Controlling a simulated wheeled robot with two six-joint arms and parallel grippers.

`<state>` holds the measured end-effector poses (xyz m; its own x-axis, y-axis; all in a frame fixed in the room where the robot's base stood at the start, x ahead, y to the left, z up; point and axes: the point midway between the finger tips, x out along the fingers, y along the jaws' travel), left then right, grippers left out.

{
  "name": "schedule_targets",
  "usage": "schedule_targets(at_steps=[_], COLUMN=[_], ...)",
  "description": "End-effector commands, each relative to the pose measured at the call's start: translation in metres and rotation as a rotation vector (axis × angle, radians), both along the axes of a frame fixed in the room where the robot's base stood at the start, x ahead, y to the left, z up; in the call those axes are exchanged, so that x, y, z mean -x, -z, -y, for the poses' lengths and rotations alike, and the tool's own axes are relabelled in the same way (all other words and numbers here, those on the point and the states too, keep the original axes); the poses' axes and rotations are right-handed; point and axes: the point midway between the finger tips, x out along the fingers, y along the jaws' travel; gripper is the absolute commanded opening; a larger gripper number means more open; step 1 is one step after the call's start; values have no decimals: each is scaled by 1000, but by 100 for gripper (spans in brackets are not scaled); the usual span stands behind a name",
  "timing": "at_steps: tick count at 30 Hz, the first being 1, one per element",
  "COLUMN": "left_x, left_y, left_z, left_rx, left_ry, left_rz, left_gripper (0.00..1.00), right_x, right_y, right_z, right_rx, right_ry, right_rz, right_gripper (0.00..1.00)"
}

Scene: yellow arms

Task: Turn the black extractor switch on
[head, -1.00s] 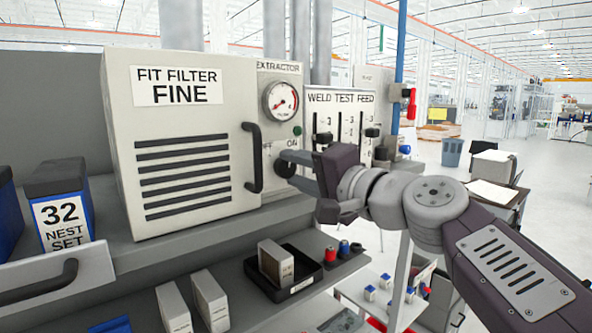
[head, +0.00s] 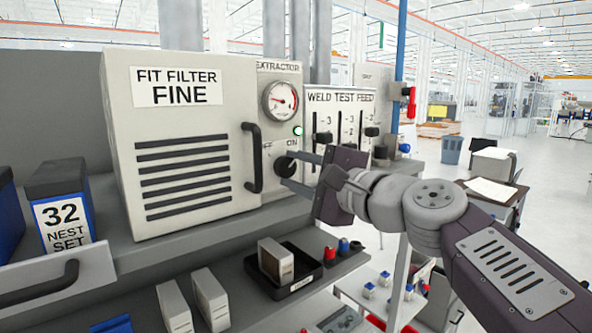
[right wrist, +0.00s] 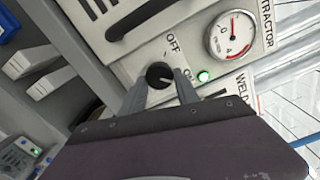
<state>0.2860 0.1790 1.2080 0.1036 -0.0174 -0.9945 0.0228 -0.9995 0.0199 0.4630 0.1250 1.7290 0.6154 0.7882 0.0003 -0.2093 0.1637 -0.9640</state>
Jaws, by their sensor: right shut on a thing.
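The black extractor switch (head: 283,166) is a round knob on the extractor panel, between the OFF and ON labels. It also shows in the right wrist view (right wrist: 158,74), with its white mark pointing toward the ON side. My right gripper (head: 289,168) is shut on the knob, one finger on each side of it. The green lamp (head: 298,131) above the knob is lit, also bright in the right wrist view (right wrist: 204,76). The round gauge (head: 281,101) above has its needle off its stop. My left gripper is not in view.
The filter door (head: 185,130) with its black handle (head: 252,158) stands just left of the knob. The weld test feed panel (head: 340,112) with its sliders is close on the right. A black tray (head: 312,268) sits on the shelf below.

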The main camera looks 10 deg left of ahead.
Motion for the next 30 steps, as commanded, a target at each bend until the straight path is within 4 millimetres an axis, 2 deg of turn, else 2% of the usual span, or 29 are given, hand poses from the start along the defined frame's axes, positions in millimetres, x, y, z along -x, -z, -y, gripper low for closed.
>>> schedule_targets(at_steps=[12,13,15,25,30], left_x=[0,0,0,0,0], left_y=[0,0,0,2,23], left_z=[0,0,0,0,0], left_rx=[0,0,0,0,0], left_ry=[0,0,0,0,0], left_rz=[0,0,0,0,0], left_gripper=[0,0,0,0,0], right_x=[0,0,0,1,20], right_y=[1,1,1,1,5], right_z=[0,0,0,2,27], right_rx=[-5,-5,-5,-4,-6], right_ry=[1,1,1,0,4], right_rz=[-9,-9,-8,-6,-1], right_gripper=[0,40,59,59,59])
